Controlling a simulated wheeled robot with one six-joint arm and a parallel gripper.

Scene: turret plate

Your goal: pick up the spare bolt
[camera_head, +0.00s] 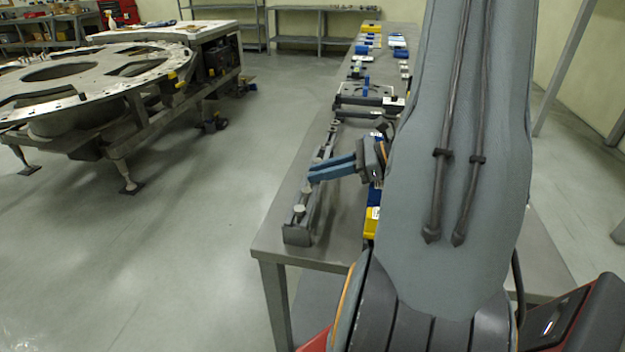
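A long grey metal holder (297,234) lies along the left edge of the workbench. Several bolts with pale round heads stand in it, one near its front end (299,211). I cannot tell which of them is the spare bolt. My gripper (311,174) has two blue fingers pointing left over the middle of the holder, above and behind the front bolts. The fingers lie close together in this view. I cannot tell how wide they are apart or whether anything is between the tips. My arm covers the right part of the bench.
The workbench (277,240) runs away from me, with yellow and blue boxes (371,222) beside the holder and a metal fixture (365,95) further back. The large round turret plate (75,78) stands on a frame at left. Open floor lies between them.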

